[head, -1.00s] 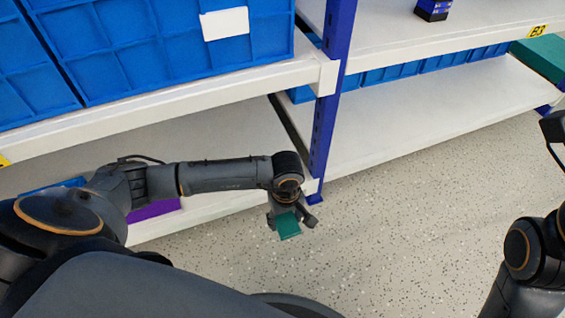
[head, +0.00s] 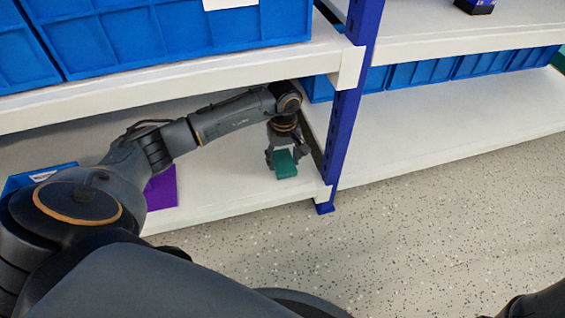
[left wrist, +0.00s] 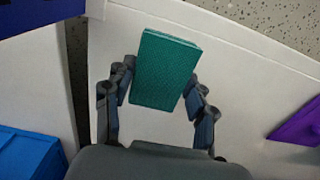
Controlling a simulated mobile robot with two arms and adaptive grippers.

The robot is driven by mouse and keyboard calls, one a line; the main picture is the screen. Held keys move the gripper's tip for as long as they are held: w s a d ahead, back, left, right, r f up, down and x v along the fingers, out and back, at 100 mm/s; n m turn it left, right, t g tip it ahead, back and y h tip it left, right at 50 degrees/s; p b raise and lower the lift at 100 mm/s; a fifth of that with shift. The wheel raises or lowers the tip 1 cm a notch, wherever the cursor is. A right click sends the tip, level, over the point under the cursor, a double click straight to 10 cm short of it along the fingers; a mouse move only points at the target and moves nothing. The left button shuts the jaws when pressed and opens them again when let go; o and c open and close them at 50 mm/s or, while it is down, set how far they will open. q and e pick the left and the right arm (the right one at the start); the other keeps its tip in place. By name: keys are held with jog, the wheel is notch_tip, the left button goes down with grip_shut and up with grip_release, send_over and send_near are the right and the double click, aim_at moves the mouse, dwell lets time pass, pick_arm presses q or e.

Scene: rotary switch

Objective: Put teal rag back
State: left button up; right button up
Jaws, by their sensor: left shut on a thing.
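The teal rag (head: 285,164) is a folded, block-like piece. It also shows in the left wrist view (left wrist: 162,70), between the two fingers. My left gripper (head: 281,153) is shut on it and points down over the lower white shelf (head: 230,188), near the shelf's right end by the blue post. I cannot tell whether the rag touches the shelf. My right gripper is not in view; only a bit of my right arm shows at the bottom right corner.
A purple flat thing (head: 161,188) lies on the same shelf to the left, beside a blue bin (head: 40,176). The blue post (head: 346,128) stands just right of my left gripper. The upper shelf edge (head: 180,82) runs above my arm. Shelf between purple thing and gripper is clear.

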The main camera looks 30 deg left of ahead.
aim_at(283, 158)
pick_arm(q)
jog(key=shift+w+a+f, duration=0.1)
jog(key=shift+w+a, duration=0.3)
jog(key=shift+a, duration=0.05)
notch_tip(283, 158, down, 4)
jog(key=b, duration=0.3)
jog(key=shift+r, duration=0.35)
jog(key=o, duration=1.1)
